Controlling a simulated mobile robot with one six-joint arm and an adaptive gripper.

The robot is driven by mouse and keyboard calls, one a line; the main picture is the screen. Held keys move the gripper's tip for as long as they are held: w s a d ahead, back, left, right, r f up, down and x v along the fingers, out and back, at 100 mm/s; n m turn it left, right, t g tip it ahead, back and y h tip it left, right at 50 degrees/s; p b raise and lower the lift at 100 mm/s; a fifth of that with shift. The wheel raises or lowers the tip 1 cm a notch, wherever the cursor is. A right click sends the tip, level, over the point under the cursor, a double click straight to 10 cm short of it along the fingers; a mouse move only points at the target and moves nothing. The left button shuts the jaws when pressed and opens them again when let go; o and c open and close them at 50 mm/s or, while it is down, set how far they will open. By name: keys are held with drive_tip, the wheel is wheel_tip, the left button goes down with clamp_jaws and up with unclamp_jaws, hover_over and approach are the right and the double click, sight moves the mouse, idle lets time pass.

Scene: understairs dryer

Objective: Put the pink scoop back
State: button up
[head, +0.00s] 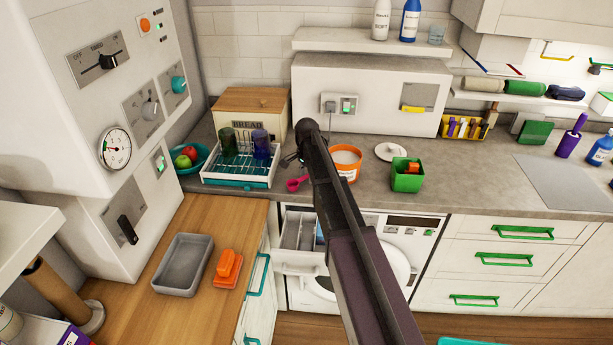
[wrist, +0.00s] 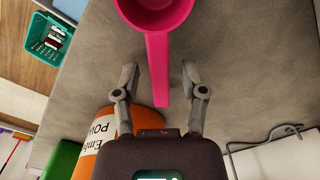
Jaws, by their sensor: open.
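The pink scoop (head: 294,185) lies on the grey counter, left of the orange tub (head: 345,168). In the wrist view the scoop (wrist: 157,50) shows its round cup at the top edge, partly cut off. Its handle points down between the two fingers of my gripper (wrist: 159,72), with a gap on both sides. My gripper is open and holds nothing. In the head view my arm hides part of the gripper and of the tub. The tub is open with pale powder inside; its printed side (wrist: 97,150) shows in the wrist view. A white round lid (head: 391,151) lies right of it.
A dish rack (head: 240,178) with dark glasses stands left of the scoop. A green box (head: 407,178) stands right of the tub. A compartmented drawer (head: 298,266) is pulled out below the counter. The counter at the right has a clear stretch.

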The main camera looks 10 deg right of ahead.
sight(307, 175)
wheel_tip(307, 175, up, 12)
drive_tip(key=p, duration=1.2)
drive_tip(key=shift+r, duration=0.15)
idle(0.5)
drive_tip(key=s+a+n, duration=0.1)
drive_tip(key=s+n, duration=1.1)
drive_tip(key=s, duration=1.8)
drive_tip(key=shift+a+n, duration=0.3)
drive_tip(key=shift+a, duration=0.05)
